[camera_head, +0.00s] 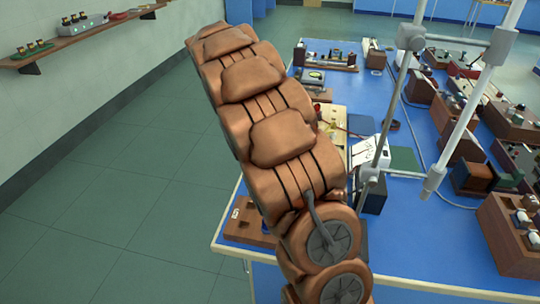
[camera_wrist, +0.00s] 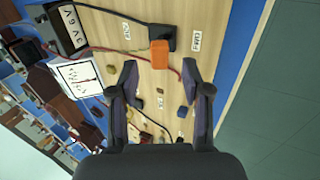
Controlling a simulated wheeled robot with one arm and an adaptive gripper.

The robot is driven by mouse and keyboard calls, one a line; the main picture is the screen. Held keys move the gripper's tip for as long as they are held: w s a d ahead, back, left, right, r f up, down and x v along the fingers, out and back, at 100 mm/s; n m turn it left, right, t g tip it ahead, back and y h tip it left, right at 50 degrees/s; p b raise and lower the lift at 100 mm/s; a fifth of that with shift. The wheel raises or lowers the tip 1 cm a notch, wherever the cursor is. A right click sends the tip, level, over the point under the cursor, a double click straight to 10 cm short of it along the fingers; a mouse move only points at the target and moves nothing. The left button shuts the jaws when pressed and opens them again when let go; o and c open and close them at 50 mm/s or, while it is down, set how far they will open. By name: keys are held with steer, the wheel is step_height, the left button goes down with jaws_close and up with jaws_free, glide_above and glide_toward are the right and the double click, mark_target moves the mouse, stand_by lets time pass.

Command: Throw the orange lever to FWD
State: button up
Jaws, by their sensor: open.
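The orange lever (camera_wrist: 159,55) shows in the wrist view as a block-shaped handle beside a black base (camera_wrist: 161,37) on a pale wooden panel (camera_wrist: 215,28). White labels sit either side of the base, one on the right (camera_wrist: 197,40) and one on the left (camera_wrist: 126,30); their lettering is too small to read surely. My gripper (camera_wrist: 160,88) is open and empty. The lever lies beyond its fingertips, between them in the picture, with no contact visible. In the head view my copper-coloured arm hides the gripper and the lever.
In the wrist view, red and dark cables run over the panel near the lever, with small knobs (camera_wrist: 183,112) below. A dial meter (camera_wrist: 78,77) stands left. The blue bench (camera_head: 400,230) carries several wooden instrument boxes (camera_head: 508,240). Floor (camera_head: 110,200) at left is clear.

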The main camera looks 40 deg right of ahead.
steer(key=v, duration=0.9)
stand_by(0.6)
